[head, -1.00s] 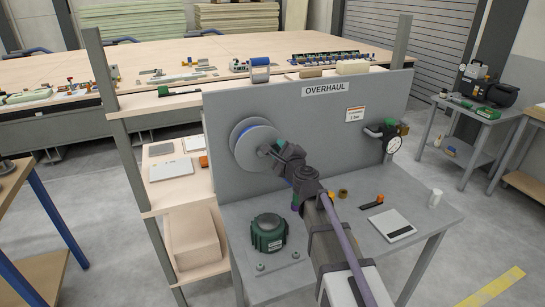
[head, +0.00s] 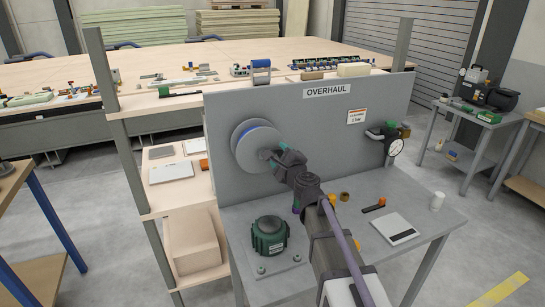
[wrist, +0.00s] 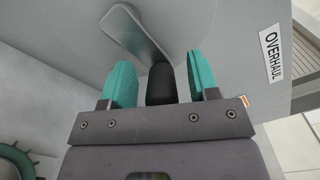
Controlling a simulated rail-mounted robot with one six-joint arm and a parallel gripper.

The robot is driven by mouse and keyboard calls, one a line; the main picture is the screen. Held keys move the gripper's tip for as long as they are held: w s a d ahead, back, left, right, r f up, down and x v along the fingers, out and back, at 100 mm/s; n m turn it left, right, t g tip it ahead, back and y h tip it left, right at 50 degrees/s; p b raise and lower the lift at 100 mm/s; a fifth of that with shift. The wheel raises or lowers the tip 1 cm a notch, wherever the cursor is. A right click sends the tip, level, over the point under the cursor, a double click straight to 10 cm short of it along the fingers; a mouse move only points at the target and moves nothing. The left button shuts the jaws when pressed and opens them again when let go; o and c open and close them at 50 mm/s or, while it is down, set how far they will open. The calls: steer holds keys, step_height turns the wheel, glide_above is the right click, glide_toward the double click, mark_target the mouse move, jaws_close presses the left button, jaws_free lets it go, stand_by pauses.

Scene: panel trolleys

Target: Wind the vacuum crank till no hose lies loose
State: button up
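My gripper (wrist: 161,82) has teal fingers, one on each side of the handle, with a narrow gap showing on both sides. In the head view my gripper (head: 278,157) is at the reel's front, lower right of its centre, and hides part of it. I see no loose hose clearly.
A green round pump-like unit (head: 269,236) stands on the bench below the reel. A pressure gauge (head: 395,146) is on the panel's right.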

steer(key=v, duration=0.7)
stand_by(0.3)
steer(key=shift+d, duration=0.1)
steer(key=s+a+f+n+g+y, duration=0.4)
steer(key=s+a+f+n+g, duration=0.35)
steer(key=n, duration=0.65)
steer(key=s+d+f+n+g+h+p, duration=0.1)
steer(key=s+d+f+n+g+h, duration=0.2)
steer(key=s, duration=0.5)
steer(key=s+d+f+n+g+h, duration=0.3)
steer(key=s+d+f+g+h, duration=0.2)
steer(key=d, duration=0.4)
steer(key=s+g+h, duration=0.1)
steer(key=s, duration=0.1)
steer(key=shift+s+d+n+g+p, duration=0.3)
steer(key=shift+s+g+p, duration=0.05)
steer(key=shift+s, duration=0.05)
